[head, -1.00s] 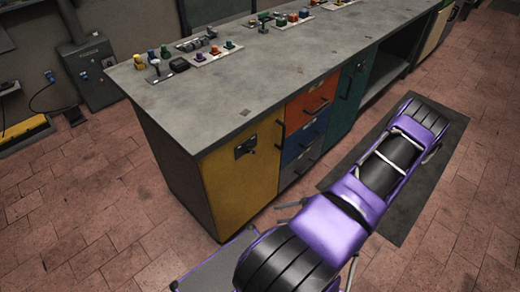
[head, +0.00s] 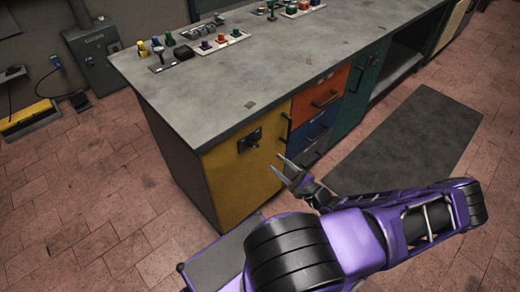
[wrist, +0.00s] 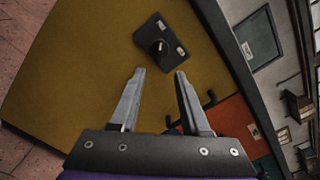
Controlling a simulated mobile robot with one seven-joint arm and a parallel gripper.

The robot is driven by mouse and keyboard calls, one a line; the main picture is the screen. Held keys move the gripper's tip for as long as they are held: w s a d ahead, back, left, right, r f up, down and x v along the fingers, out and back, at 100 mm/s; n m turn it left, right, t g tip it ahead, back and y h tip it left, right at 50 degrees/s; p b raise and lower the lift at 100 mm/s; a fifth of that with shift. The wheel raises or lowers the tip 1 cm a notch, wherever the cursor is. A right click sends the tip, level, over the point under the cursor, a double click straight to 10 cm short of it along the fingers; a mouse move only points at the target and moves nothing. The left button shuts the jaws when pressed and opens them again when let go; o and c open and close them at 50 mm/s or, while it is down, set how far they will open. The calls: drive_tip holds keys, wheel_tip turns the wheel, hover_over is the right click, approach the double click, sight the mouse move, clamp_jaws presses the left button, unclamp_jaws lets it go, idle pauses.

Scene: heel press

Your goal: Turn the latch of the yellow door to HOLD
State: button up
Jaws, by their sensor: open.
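The yellow door (head: 245,178) is shut on the near end of the bench front. Its latch (head: 249,140) is a small dark plate with a knob, high on the door. In the wrist view the latch (wrist: 160,45) lies ahead of my fingertips, and the door (wrist: 90,70) fills much of the picture. The knob's exact setting and any HOLD marking are too small to read. My gripper (head: 287,166) is open and empty in front of the door, to the right of and below the latch. In the wrist view my gripper (wrist: 160,72) shows its two fingers apart, not touching the latch.
The yellow door's dark handle (head: 284,132) is at its right edge. Orange (head: 318,95) and blue (head: 314,130) drawers and a green door (head: 362,92) are to the right. The grey worktop (head: 230,80) carries several knobs and switches. A dark mat (head: 410,135) lies on the floor.

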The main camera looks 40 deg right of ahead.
sight(257, 147)
drive_tip(key=w, duration=1)
drive_tip(key=shift+a+b, duration=0.3)
drive_tip(key=shift+a, duration=0.1)
drive_tip(key=shift+s, duration=0.1)
drive_tip(key=shift+c, duration=0.2)
clamp_jaws()
